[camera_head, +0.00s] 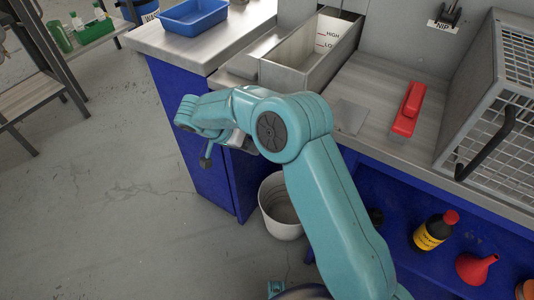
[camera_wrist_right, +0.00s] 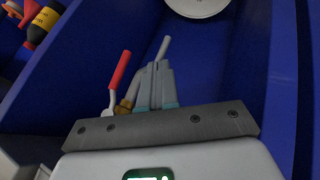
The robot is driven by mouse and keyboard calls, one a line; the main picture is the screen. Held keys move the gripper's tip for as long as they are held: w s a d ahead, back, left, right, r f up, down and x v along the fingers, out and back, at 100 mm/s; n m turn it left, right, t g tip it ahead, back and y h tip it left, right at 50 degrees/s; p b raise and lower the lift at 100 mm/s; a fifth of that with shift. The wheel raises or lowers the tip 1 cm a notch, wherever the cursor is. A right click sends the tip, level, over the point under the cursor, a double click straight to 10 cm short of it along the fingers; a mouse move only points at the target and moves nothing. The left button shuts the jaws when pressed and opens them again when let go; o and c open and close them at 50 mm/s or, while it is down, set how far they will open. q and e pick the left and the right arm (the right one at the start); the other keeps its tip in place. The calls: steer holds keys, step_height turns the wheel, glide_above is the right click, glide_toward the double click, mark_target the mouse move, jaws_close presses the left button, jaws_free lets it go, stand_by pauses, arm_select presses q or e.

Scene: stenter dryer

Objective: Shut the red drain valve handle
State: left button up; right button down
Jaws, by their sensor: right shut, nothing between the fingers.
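The red drain valve handle (camera_wrist_right: 120,69) shows in the right wrist view as a red-gripped lever with a pale metal lower end, slanting up beside a brass-coloured valve body (camera_wrist_right: 127,105). My right gripper (camera_wrist_right: 160,72) is shut and empty, its fingers just right of the lever. Whether they touch it I cannot tell. In the head view my teal right arm reaches left and down to the blue cabinet front, and hides the valve. My left gripper is not in view.
A white bucket (camera_head: 281,208) stands on the floor below the arm. A black bottle (camera_head: 432,231) and red funnel (camera_head: 475,267) are on the lower shelf. A red tool (camera_head: 409,108) lies on the counter by a wire cage (camera_head: 500,110).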

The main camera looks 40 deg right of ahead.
steer(key=shift+s+d+f, duration=0.2)
steer(key=shift+s+d, duration=0.55)
steer(key=shift+s, duration=0.1)
steer(key=shift+s+d+f, duration=0.15)
steer(key=shift+s+d, duration=0.6)
steer(key=shift+s, duration=0.1)
steer(key=shift+s+d+f, duration=0.1)
steer(key=shift+s+f, duration=0.05)
steer(key=shift+s, duration=0.2)
steer(key=s+d+r+g+h+b, duration=0.1)
steer(key=s+d+r+g+b, duration=0.1)
steer(key=s, duration=0.4)
steer(key=shift+s+d+r+n+g+h+b, duration=0.3)
steer(key=shift+d+r+n+b, duration=0.15)
steer(key=shift+b, duration=0.25)
steer(key=shift+r, duration=0.1)
stand_by(0.5)
